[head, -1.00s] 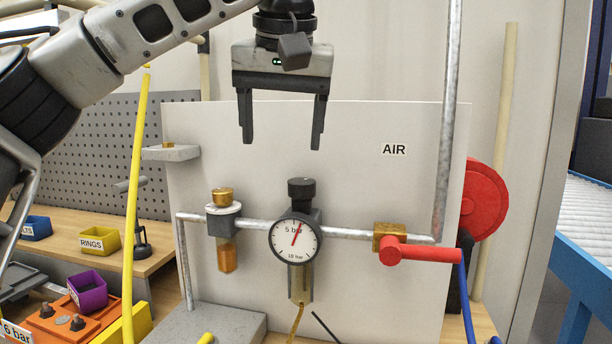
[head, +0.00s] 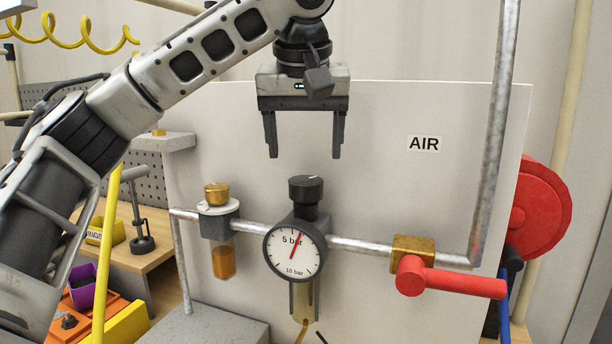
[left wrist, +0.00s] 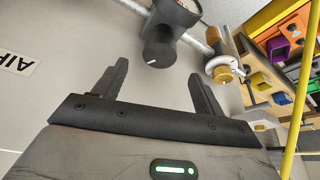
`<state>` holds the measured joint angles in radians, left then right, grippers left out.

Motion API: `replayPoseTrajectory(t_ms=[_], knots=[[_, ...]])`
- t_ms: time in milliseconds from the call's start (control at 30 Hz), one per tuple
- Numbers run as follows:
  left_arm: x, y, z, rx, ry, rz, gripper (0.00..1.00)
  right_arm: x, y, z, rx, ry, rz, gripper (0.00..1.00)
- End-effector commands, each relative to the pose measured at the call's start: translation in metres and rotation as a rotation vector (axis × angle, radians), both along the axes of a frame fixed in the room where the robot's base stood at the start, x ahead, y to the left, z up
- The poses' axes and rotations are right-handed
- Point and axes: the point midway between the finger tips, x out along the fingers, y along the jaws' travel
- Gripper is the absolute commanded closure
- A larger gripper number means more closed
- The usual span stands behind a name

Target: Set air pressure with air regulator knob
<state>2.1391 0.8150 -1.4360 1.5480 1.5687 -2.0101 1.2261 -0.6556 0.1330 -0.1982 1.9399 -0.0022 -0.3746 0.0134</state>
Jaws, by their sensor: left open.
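The black regulator knob (head: 306,189) sits on top of the air regulator, above a round gauge (head: 295,250) marked 5 bar and 10 bar. The gauge's red needle points up and slightly right, beside the 5 bar mark. My left gripper (head: 304,152) is open and empty, fingers pointing down, above the knob and apart from it. In the left wrist view the knob (left wrist: 157,53) shows beyond and between the open fingers (left wrist: 155,85), with a pale mark on its top. My right gripper is not in view.
A brass valve (head: 412,252) with a red handle (head: 450,283) is right of the gauge. A lubricator with a brass cap (head: 216,194) is left. A vertical pipe (head: 494,130) rises on the right. The panel around the gripper is clear.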

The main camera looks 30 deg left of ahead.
Motion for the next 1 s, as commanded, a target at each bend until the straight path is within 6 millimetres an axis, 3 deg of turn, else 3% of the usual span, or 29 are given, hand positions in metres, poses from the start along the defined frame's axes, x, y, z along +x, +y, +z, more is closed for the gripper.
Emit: replayPoseTrajectory(t_ms=[200,400,833,1000], knots=[[0.012,0.008,-0.037,-0.002,0.005,0.000,0.29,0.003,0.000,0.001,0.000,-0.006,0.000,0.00],[0.019,0.012,-0.055,-0.001,0.002,0.000,0.29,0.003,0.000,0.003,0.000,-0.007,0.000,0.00],[0.021,0.013,-0.061,-0.001,-0.002,0.001,0.29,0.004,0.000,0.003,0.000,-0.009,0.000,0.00],[0.021,0.014,-0.061,0.000,-0.001,0.001,0.74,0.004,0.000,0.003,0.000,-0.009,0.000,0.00]])
